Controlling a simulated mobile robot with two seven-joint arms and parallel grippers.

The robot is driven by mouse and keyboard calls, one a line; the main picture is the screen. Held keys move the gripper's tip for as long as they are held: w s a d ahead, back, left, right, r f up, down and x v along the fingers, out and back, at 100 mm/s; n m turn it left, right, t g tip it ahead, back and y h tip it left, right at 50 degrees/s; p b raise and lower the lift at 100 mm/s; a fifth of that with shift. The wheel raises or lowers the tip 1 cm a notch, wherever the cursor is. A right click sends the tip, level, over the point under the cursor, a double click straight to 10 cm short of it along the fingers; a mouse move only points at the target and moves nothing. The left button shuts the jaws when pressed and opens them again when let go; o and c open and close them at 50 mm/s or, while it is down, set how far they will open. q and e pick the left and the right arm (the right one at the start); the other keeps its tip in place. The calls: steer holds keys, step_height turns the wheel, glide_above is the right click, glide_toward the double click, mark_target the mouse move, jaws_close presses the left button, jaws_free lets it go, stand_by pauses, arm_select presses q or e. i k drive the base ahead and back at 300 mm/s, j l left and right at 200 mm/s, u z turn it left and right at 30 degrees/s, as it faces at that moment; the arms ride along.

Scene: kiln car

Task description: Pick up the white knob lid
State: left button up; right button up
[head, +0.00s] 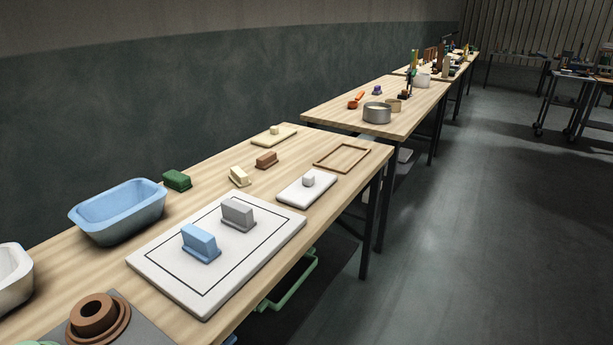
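The white knob lid (322,188) lies flat on the near wooden table, towards its right edge. A similar cream lid (284,135) with a small knob lies farther back at the table's far edge. Neither of my grippers shows in the head view, so nothing is seen touching the white lid.
A white board (165,267) with a black outline carries a blue block (199,242) and a grey block (238,213), left of the lid. A thin brown frame (367,151) lies right behind it. A blue tub (122,222) stands at left. Bare wood surrounds the lid.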

mark_target(304, 190)
steer(key=i, duration=0.15)
steer(key=k+j+u, duration=0.15)
steer(key=k, duration=0.35)
steer(key=l+u, duration=0.1)
steer(key=u, duration=0.3)
steer(key=i+l+u, duration=0.1)
steer(key=u, duration=0.3)
steer(key=l+u, duration=0.25)
steer(key=u, duration=0.2)
steer(key=l+u, duration=0.3)
steer(key=l, duration=0.15)
steer(key=l+u, duration=0.45)
steer(key=l, duration=0.4)
steer(key=k+l+u, duration=0.15)
steer(key=l, duration=0.85)
steer(key=k+l+u, duration=0.1)
steer(key=l, duration=0.35)
